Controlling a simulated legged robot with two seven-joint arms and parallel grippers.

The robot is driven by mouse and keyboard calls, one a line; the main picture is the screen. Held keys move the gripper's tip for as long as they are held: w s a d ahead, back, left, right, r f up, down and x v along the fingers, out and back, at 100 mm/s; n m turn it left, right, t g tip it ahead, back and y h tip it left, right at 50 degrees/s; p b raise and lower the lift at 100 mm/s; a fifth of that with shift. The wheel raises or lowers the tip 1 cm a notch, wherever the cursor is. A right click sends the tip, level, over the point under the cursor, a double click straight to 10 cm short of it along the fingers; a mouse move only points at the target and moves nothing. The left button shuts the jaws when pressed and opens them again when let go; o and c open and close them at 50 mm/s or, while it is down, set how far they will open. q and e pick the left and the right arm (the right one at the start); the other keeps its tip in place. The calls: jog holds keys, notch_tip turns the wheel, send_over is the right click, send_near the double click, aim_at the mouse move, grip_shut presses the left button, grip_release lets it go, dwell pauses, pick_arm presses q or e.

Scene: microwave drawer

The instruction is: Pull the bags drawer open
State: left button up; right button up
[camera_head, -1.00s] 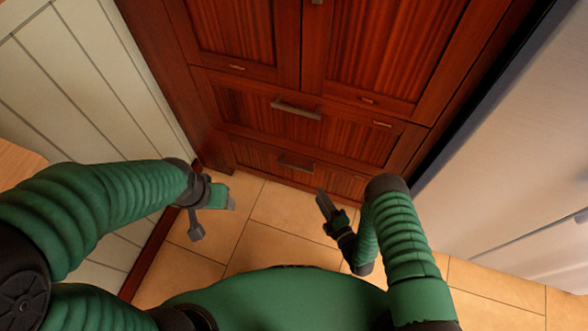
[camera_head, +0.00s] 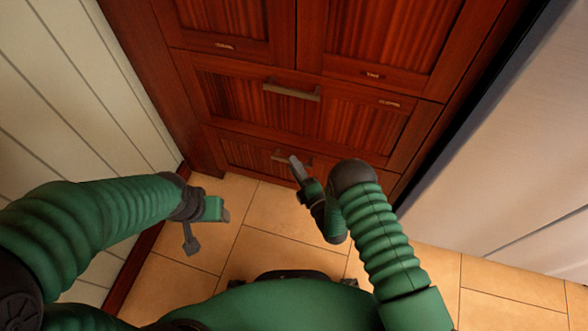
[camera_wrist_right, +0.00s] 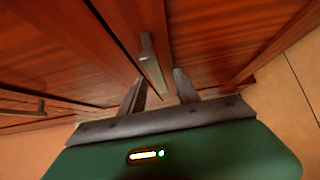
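The wooden cabinet has a wide drawer (camera_head: 230,95) with a bar handle (camera_head: 291,91) and a lower drawer (camera_head: 240,153) with its own handle (camera_head: 279,156). Both look shut. Their small labels are unreadable, so I cannot tell which is the bags drawer. My right gripper (camera_head: 297,167) is in front of the lower drawer and partly hides its handle. In the right wrist view its fingers (camera_wrist_right: 160,88) are apart and empty, with a handle (camera_wrist_right: 148,55) just ahead, apparently not held. My left gripper (camera_head: 202,222) hangs over the floor, away from the cabinet; its finger opening is unclear.
Two cabinet doors (camera_head: 390,45) are above the drawers. A pale panelled wall (camera_head: 80,90) stands at the left and a light grey appliance (camera_head: 500,150) at the right. The tiled floor (camera_head: 265,215) in front of the drawers is clear.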

jog(key=shift+w+a, duration=0.3)
jog(key=shift+w, duration=0.2)
grip_shut()
jog(key=shift+s+d+f, duration=0.1)
jog(key=shift+f, duration=0.05)
dwell(0.9)
